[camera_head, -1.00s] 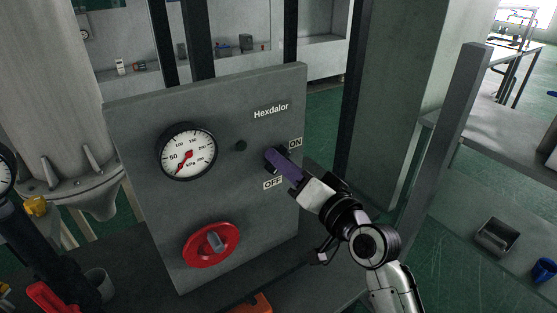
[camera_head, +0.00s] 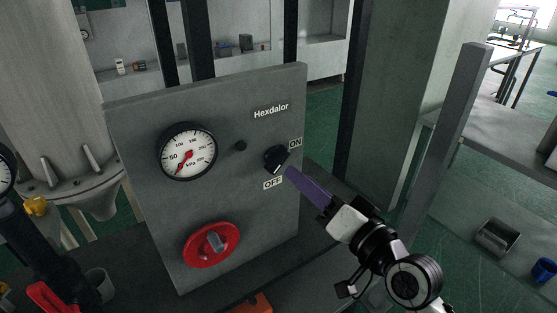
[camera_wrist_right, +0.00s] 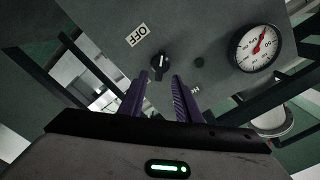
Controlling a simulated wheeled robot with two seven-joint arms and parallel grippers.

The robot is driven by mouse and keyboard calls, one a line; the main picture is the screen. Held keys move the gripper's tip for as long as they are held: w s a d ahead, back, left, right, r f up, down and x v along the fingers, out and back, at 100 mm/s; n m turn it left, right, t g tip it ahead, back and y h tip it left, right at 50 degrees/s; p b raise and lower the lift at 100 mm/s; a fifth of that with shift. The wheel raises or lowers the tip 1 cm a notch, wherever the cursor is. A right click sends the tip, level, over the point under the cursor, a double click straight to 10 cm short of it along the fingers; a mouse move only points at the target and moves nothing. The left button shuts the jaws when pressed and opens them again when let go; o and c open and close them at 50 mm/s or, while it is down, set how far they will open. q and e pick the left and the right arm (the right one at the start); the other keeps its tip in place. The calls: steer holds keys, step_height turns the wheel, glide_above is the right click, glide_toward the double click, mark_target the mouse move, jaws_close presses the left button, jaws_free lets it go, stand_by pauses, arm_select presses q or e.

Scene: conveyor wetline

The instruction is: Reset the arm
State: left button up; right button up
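My right gripper (camera_head: 290,173) has purple fingers and is just in front of the grey panel (camera_head: 140,150), to the lower right of a black rotary switch (camera_head: 276,158) with ON and OFF labels. In the right wrist view its two fingers (camera_wrist_right: 162,76) stand apart with nothing between them, and the switch (camera_wrist_right: 160,62) is just beyond the tips, clear of them. My left gripper is not in view.
The panel also carries a pressure gauge (camera_head: 187,152) and a red round handle (camera_head: 211,244). A grey post (camera_head: 443,150) stands to the right of my right arm. A grey tray (camera_head: 497,237) and blue cup (camera_head: 543,270) are farther right.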

steer(key=s+d+f+n+g+h, duration=0.1)
steer(key=s+d+f+h, duration=0.2)
steer(key=f, duration=0.7)
steer(key=s+d+f+g+h, duration=0.1)
steer(key=s+d+f+g, duration=0.15)
steer(key=s+f, duration=0.5)
steer(key=s+d+f+n+h, duration=0.1)
steer(key=s+d+f+h, duration=0.2)
steer(key=f, duration=0.8)
steer(key=s+d+f+n+g+h, duration=0.1)
steer(key=s+d+f+n+g, duration=0.1)
steer(key=s+d+f, duration=0.3)
steer(key=s+f, duration=0.4)
steer(key=s, duration=0.2)
steer(key=shift+s+d+g, duration=0.2)
steer(key=shift+s+g, duration=0.05)
steer(key=shift+g, duration=0.1)
